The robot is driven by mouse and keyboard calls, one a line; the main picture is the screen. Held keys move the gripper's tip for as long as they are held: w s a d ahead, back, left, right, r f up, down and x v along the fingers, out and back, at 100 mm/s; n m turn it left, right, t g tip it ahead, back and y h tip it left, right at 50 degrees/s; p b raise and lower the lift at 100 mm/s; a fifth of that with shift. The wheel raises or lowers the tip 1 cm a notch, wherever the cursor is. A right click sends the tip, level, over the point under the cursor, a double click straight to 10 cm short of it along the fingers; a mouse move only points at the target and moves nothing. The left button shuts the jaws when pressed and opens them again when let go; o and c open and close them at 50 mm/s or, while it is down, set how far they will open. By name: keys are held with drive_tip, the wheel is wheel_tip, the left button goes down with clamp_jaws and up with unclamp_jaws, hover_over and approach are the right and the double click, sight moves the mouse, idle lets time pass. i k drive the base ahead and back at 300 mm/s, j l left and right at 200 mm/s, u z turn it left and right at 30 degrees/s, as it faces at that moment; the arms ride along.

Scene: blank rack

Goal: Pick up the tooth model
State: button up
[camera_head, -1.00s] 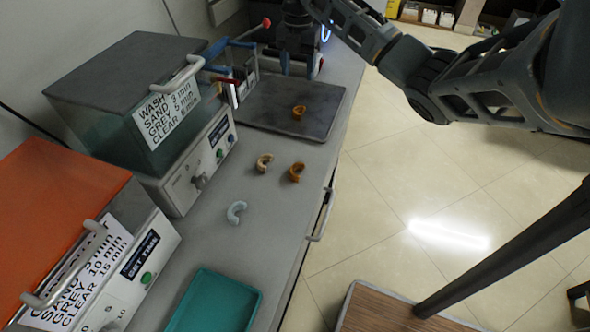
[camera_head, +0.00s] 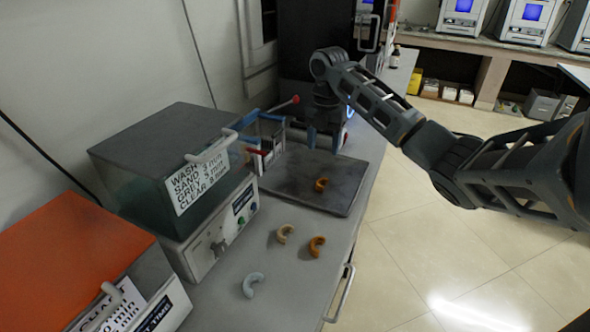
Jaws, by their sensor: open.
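Several small curved tooth models are in the head view. One orange model (camera_head: 321,184) lies on the dark flat tray (camera_head: 345,197). A beige model (camera_head: 285,233), a second orange model (camera_head: 316,246) and a pale blue-white model (camera_head: 253,284) lie on the grey counter in front of the tray. My gripper (camera_head: 324,146) points down above the back part of the tray, behind the orange model there and apart from it. It is open, with nothing seen between its fingers.
A wash machine (camera_head: 168,147) with a grey lid stands left of the models, and an orange-lidded one (camera_head: 66,262) is nearer. A blue and red handled rack (camera_head: 268,138) stands beside the tray's left edge. The counter's right edge has a handle (camera_head: 341,292); tiled floor lies beyond.

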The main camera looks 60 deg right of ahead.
sight(318, 240)
drive_tip(key=k, duration=0.95)
